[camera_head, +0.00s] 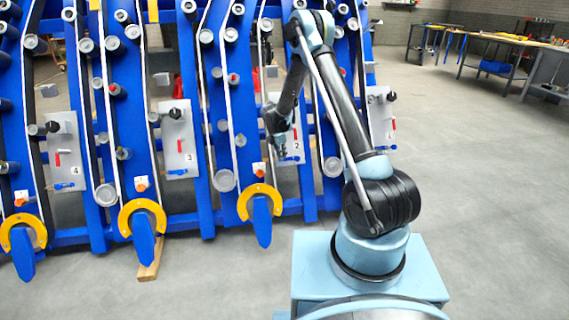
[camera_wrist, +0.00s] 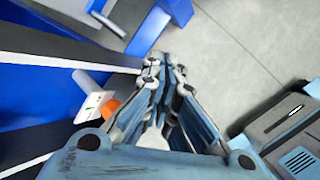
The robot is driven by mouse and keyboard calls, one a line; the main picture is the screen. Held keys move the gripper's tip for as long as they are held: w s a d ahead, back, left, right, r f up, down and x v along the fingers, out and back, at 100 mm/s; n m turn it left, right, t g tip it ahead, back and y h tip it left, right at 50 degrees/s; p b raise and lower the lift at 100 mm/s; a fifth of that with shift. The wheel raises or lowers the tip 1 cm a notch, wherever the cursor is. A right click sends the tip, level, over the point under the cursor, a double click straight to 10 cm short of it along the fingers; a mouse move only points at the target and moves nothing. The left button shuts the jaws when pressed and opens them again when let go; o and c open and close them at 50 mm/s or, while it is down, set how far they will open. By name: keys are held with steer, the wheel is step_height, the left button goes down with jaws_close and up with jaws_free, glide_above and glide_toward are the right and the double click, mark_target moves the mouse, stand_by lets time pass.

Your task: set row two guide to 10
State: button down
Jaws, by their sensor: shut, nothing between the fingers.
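The grey plate marked 2 (camera_head: 297,143) hangs on the blue frame, partly hidden behind my gripper (camera_head: 282,152). My gripper is shut and empty at the plate's lower part; I cannot tell whether it touches it. In the wrist view my shut gripper (camera_wrist: 165,72) points toward the frame's edge and the floor. An orange piece with a small white label (camera_wrist: 92,104) shows left of the fingers. In the head view, a similar orange piece (camera_head: 260,168) sits above a yellow horseshoe-shaped part, left of plate 2. No scale reading is legible.
Plates marked 3 (camera_head: 180,140) and 4 (camera_head: 66,152) are to the left, and plate 1 (camera_head: 382,118) to the right. Blue beams (camera_head: 240,90) carry rollers and pale straps. The floor (camera_head: 480,190) at right is clear; workbenches (camera_head: 500,45) stand far back.

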mark_target(297, 157)
steer(key=v, duration=0.3)
steer(key=c, duration=1.6)
jaws_free()
steer(key=shift+r, duration=0.35)
steer(key=shift+c, duration=0.2)
steer(key=o, duration=0.4)
steer(key=shift+d+r+m, duration=0.2)
steer(key=shift+d+m, duration=0.1)
steer(key=shift+m, duration=0.3)
steer(key=shift+c, duration=0.2)
steer(key=d+r+m+t+y, duration=0.15)
steer(key=d+r+m, duration=0.3)
steer(key=m, duration=0.65)
steer(key=d+r+m+t+y, duration=0.1)
steer(key=d+r+m+y, duration=0.3)
steer(key=m, duration=0.6)
steer(key=shift+w+a+f+h, duration=0.1)
steer(key=shift+w+f+h, duration=0.25)
steer(key=shift+w+f, duration=1.6)
steer(key=shift+w+a+f+h, duration=0.15)
steer(key=shift+f+h, duration=0.2)
steer(key=shift+f, duration=3.4)
steer(key=shift+w+a+f+h, duration=0.1)
steer(key=shift+w+f+h, duration=0.25)
steer(key=shift+w+f, duration=1.6)
steer(key=shift+s+f, duration=0.9)
steer(key=shift+c, duration=0.6)
jaws_close()
